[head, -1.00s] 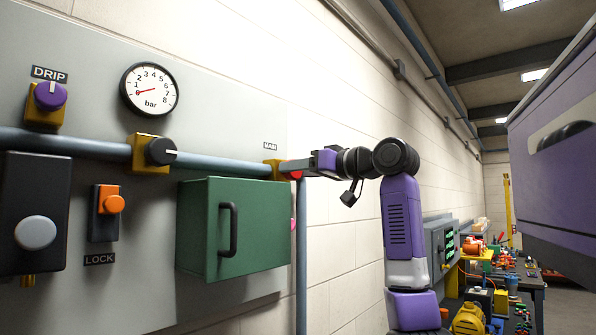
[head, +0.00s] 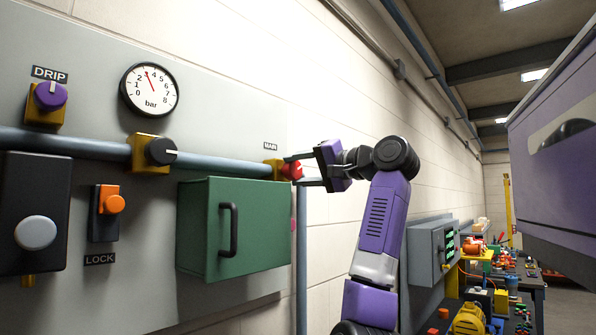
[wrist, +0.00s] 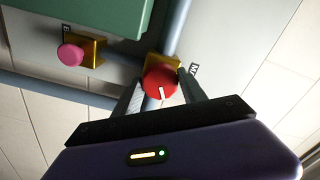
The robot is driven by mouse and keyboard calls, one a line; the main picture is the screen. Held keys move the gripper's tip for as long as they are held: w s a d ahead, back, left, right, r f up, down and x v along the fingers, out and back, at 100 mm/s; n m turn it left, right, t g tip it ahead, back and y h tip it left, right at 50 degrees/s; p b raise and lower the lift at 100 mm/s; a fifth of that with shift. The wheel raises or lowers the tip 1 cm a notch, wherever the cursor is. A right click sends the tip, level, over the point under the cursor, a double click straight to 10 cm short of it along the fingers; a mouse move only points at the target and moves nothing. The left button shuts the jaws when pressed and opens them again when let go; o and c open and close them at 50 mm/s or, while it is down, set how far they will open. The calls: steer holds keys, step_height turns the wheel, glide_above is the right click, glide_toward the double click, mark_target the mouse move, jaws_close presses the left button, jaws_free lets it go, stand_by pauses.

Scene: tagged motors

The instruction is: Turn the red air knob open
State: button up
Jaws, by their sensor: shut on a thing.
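The red air knob (head: 292,171) sits on a yellow valve body (head: 275,168) on the pipe, below the MAIN label (head: 270,146). My gripper (head: 296,171) comes from the right, with one finger above the knob and one below. In the wrist view, the red knob (wrist: 159,77) with its white mark lies between the fingers of my gripper (wrist: 161,82), which is shut on it. The mark runs roughly along the fingers' direction. The pressure gauge (head: 149,90) has its red needle near 3.
A green box (head: 250,240) with a black handle hangs just below the pipe. A black knob (head: 160,152), a purple DRIP knob (head: 50,96) and an orange LOCK button (head: 113,204) are farther left. A pink button (wrist: 70,54) shows beside the box.

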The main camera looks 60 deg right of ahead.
steer(key=m, duration=0.5)
steer(key=shift+m, duration=0.4)
steer(key=shift+d+f, duration=0.1)
stand_by(0.3)
steer(key=o, duration=1.4)
steer(key=shift+s, duration=0.1)
steer(key=b+v, duration=0.3)
steer(key=v, duration=0.4)
steer(key=shift+s, duration=0.35)
